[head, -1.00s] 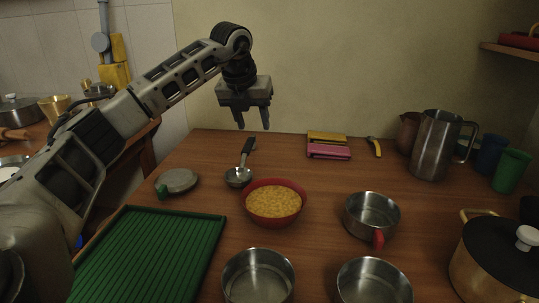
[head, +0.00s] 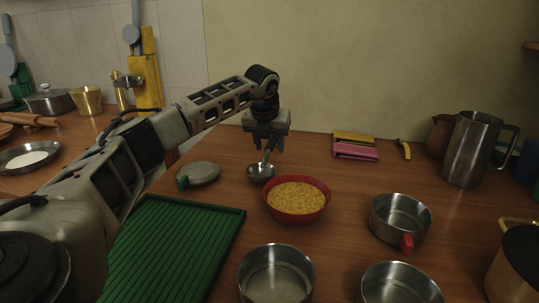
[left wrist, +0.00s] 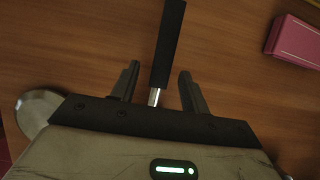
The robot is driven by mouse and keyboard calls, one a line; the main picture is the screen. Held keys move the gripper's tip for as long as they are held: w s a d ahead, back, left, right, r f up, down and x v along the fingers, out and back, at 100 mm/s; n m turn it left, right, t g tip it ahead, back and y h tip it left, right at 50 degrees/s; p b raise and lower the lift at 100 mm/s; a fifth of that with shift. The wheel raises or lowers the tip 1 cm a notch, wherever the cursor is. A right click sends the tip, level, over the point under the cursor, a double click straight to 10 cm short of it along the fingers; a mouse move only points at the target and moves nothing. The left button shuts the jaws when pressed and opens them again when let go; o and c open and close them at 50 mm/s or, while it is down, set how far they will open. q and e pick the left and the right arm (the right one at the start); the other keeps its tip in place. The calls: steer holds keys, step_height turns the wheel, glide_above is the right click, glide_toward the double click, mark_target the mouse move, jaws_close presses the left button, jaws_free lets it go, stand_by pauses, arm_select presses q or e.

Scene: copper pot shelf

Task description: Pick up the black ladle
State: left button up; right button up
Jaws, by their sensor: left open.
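The black ladle (head: 262,170) lies on the wooden table behind the red bowl, its metal cup toward me and its black handle pointing away. In the left wrist view the black handle (left wrist: 168,45) runs between my open fingers. My left gripper (head: 267,143) is open and points down over the handle; in the left wrist view its two fingers (left wrist: 157,82) stand on either side of the handle, apart from it. The gripper hides part of the handle in the head view. My right gripper is not in view.
The red bowl (head: 297,217) of yellow food stands just in front of the ladle. Metal pots (head: 400,210) stand at right.

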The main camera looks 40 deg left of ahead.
mark_target(269, 146)
arm_select(q)
steer(key=x, duration=0.2)
steer(key=shift+f, duration=0.4)
steer(key=shift+w+f, duration=0.1)
steer(key=shift+f, duration=0.1)
jaws_close()
steer(key=shift+r, duration=0.2)
steer(key=shift+r, duration=0.6)
step_height(269, 146, up, 2)
steer(key=shift+r+p, duration=0.2)
steer(key=shift+p, duration=0.2)
steer(key=s+r, duration=0.1)
steer(key=s+d+r, duration=0.1)
steer(key=s+r, duration=0.1)
steer(key=s+r+p, duration=0.1)
steer(key=r, duration=0.1)
steer(key=shift+s+d+r, duration=0.25)
steer(key=shift+s+d, duration=0.05)
steer(key=shift+d, duration=0.05)
steer(key=s+d+r, duration=0.3)
steer(key=s, duration=0.5)
steer(key=shift+d+r, duration=0.3)
steer(key=shift+d, duration=0.05)
